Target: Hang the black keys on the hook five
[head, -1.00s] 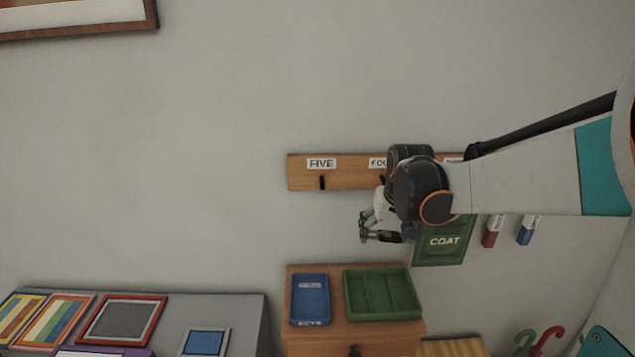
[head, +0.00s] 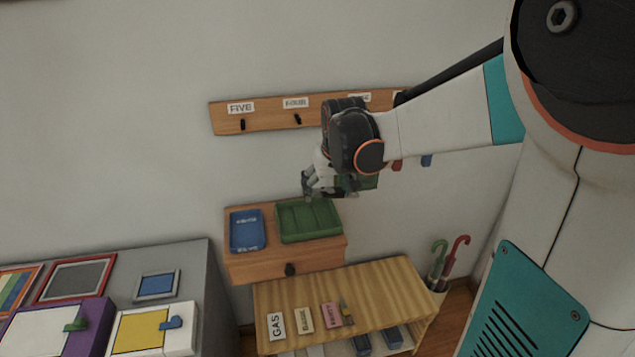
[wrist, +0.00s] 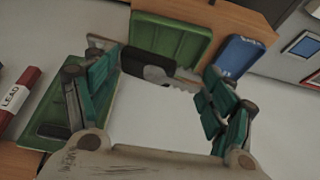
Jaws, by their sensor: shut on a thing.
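The black keys (wrist: 145,64) show in the wrist view between my fingertips, with a black head and a grey toothed part. My gripper (wrist: 163,76) is shut on them. In the head view my gripper (head: 309,190) hangs in front of the green tray, below and right of hook five; the keys are too small to make out there. Hook five (head: 242,125) is a bare dark peg under the FIVE label (head: 240,108), at the left end of the wooden wall board (head: 270,119).
A green tray (head: 308,218) and a blue tray (head: 247,230) stand on a wooden cabinet (head: 262,265) below the board. Hook four (head: 297,119) is right of hook five. My arm hides the board's right part. The wall left of the board is clear.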

